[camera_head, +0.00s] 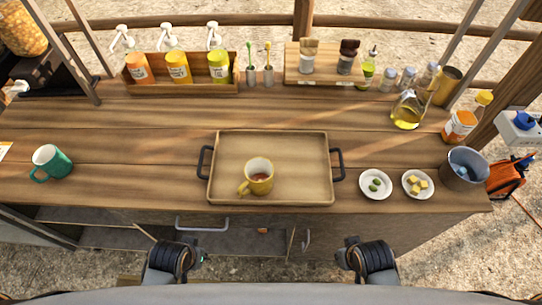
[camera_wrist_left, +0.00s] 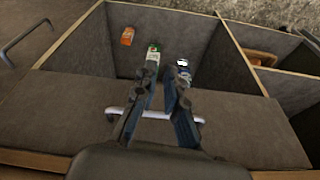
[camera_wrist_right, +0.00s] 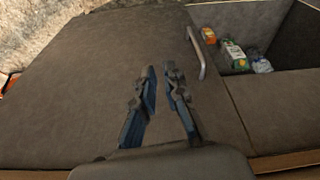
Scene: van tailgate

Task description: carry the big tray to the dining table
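The big tray (camera_head: 300,150) is a wooden rectangle with two dark side handles. It lies flat on the wooden counter near its front edge. A yellow mug (camera_head: 257,178) with brown liquid stands in it, near the front. The left handle (camera_head: 205,162) and right handle (camera_head: 337,164) are free. In the head view both arms end low in front of the counter, with the fingers hidden. In the left wrist view my left gripper (camera_wrist_left: 167,82) is open and empty. In the right wrist view my right gripper (camera_wrist_right: 160,78) is open and empty. No dining table is recognisable.
A green mug (camera_head: 52,162) stands left of the tray. Two small dishes (camera_head: 376,184) and a grey bucket (camera_head: 464,168) stand to the right. Below, an open compartment (camera_wrist_left: 165,35) holds packages.

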